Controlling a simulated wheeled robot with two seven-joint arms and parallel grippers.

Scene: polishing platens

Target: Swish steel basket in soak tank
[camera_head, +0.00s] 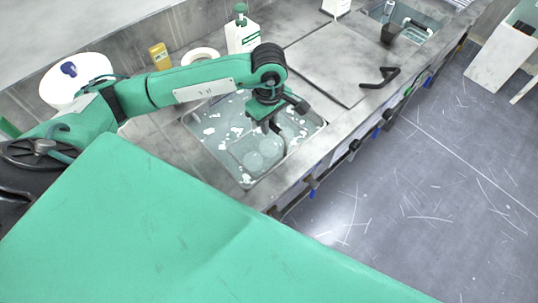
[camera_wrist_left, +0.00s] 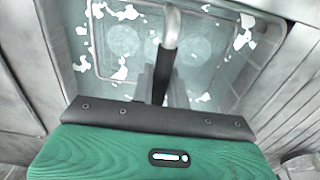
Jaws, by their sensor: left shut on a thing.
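The soak tank (camera_head: 289,151) is a rectangular basin sunk in the steel counter, holding pale, clear liquid with white foam patches. The steel basket (camera_head: 236,157) sits low in the tank and looks submerged, its edges blurred by the liquid. Round discs show faintly in it in the wrist view. My left gripper (camera_head: 268,125) points down over the tank and is shut on the basket's handle, a dark grip on a bright metal bar (camera_wrist_left: 171,30) in the left wrist view. The fingertips are partly hidden there by the handle. My right gripper is out of view.
A flat grey cover or board (camera_head: 325,60) lies on the counter beyond the tank, with a black handle (camera_head: 380,77) near it.

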